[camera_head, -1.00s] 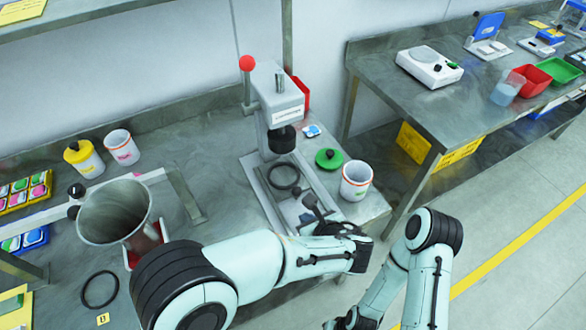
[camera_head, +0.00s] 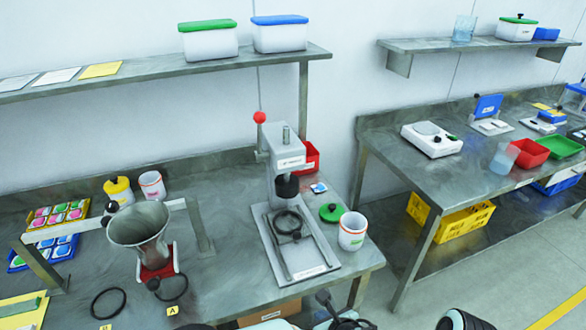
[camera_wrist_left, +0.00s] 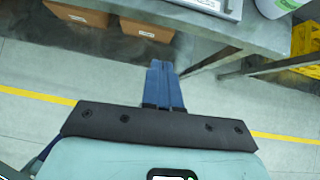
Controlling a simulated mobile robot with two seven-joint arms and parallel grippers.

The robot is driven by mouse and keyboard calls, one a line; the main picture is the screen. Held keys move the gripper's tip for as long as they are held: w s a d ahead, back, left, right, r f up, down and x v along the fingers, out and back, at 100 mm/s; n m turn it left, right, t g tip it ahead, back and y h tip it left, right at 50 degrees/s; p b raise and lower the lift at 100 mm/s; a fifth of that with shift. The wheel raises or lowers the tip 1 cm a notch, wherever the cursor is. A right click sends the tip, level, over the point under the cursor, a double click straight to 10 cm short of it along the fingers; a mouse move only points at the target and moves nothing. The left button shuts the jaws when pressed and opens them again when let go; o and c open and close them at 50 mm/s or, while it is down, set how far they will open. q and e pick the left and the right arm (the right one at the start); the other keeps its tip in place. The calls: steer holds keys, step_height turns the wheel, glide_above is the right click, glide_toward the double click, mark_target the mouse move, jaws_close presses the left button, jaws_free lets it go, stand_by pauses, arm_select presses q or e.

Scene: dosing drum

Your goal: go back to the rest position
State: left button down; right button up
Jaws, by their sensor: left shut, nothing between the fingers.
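My left gripper (camera_head: 326,302) shows at the bottom edge of the head view, mostly cut off, in front of the bench's front edge. In the left wrist view its two blue fingers (camera_wrist_left: 163,80) lie together, shut and empty, over the floor below the bench edge. Part of my other arm shows at the bottom right of the head view; its gripper is out of frame.
The steel bench (camera_head: 220,285) holds a press (camera_head: 287,165), a metal funnel (camera_head: 140,222), a white tub (camera_head: 353,231) and a green lid (camera_head: 331,212). A second table (camera_head: 400,172) stands at right. Cardboard boxes (camera_wrist_left: 140,30) sit under the bench. Floor ahead is free.

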arm_select(q)
steer(key=s+a+f+n+g+h, duration=0.1)
steer(key=s+a+f+n+g, duration=0.25)
steer(key=f, duration=0.45)
steer(key=s+a+f+n+g, duration=0.25)
steer(key=a+f+g, duration=0.2)
steer(key=f, duration=0.25)
steer(key=s+a+f+n+h, duration=0.2)
steer(key=s+a+f+n, duration=0.2)
steer(key=n, duration=0.5)
steer(key=s+a+f+n+h, duration=0.2)
steer(key=s+a+f+n, duration=0.2)
steer(key=n, duration=0.6)
steer(key=s+a+f+n+g+h, duration=0.1)
steer(key=s+a+f+n+h, duration=0.1)
steer(key=s+f+n, duration=0.5)
steer(key=a+n, duration=0.1)
steer(key=n, duration=0.2)
steer(key=shift+s+a+f+p, duration=0.2)
steer(key=shift+s+a+p, duration=0.1)
steer(key=shift+s+a, duration=0.1)
